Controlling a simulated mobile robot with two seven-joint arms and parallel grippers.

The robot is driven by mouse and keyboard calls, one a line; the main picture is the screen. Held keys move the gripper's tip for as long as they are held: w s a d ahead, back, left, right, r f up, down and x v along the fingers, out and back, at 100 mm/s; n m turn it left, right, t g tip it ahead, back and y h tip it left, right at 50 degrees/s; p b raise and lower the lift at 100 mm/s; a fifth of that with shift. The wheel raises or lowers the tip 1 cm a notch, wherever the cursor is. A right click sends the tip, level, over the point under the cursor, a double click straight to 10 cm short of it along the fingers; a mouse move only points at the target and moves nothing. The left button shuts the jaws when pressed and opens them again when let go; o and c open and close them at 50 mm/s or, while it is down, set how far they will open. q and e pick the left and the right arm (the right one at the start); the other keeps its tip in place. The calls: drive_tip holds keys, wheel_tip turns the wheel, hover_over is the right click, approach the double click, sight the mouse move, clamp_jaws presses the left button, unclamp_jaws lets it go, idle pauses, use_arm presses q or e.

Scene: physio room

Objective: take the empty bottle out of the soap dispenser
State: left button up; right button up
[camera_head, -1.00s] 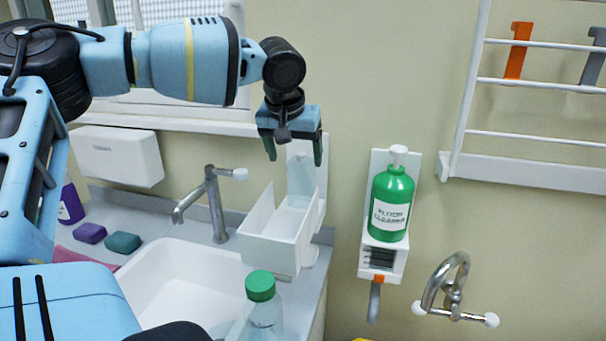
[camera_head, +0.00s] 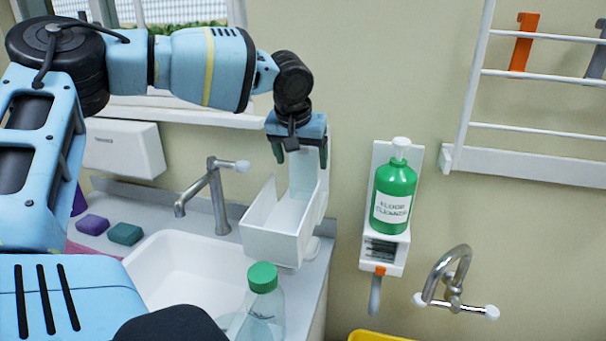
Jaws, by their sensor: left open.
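The soap dispenser (camera_head: 272,245) is a white open-topped box on the wall at the right end of the sink, with a tall white back plate. My left gripper (camera_head: 300,158) is above it, open and pointing down, its dark fingers in front of the back plate. I cannot clearly make out a bottle inside the dispenser; a pale shape between the fingers blends with the back plate. A clear bottle with a green cap (camera_head: 263,278) stands in front, at the bottom of the view. My right gripper is not in view.
A white sink (camera_head: 185,270) with a grey tap (camera_head: 215,195) lies left of the dispenser. Purple (camera_head: 92,224) and teal (camera_head: 125,234) soap-like blocks lie on the counter. A green floor cleaner bottle (camera_head: 393,195) sits in a wall holder to the right, above a second tap (camera_head: 452,275).

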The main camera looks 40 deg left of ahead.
sight(303, 165)
use_arm(q)
drive_tip(key=shift+w+x, duration=0.25)
drive_tip(key=shift+x, duration=1.5)
drive_tip(key=shift+c, duration=0.5)
drive_tip(key=c, duration=1)
